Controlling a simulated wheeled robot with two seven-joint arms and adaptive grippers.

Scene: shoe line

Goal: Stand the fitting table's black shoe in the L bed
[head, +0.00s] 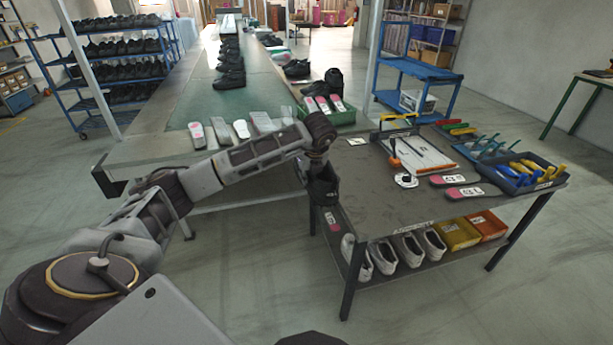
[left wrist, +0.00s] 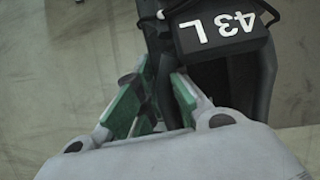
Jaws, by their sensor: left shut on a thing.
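My left gripper (head: 322,172) is at the left end of the fitting table (head: 370,190), beside its edge. In the left wrist view its green-padded fingers (left wrist: 155,100) are shut on a black shoe (left wrist: 262,85). A black tag reading "43 L" lies across this shoe. In the head view the dark shoe (head: 323,190) hangs below the gripper, partly hidden and hard to separate from it. On the table stands a white fixture board (head: 425,152) with an orange handle (head: 394,150). I cannot read which bed is L. My right gripper is not in view.
Labelled pink-and-white insoles (head: 465,192) lie near the table's front. A dark bin (head: 525,178) with yellow and blue tools stands at the right. A green crate (head: 340,117) is behind. White shoes (head: 408,248) stand on the lower shelf. The table's left middle is mostly clear.

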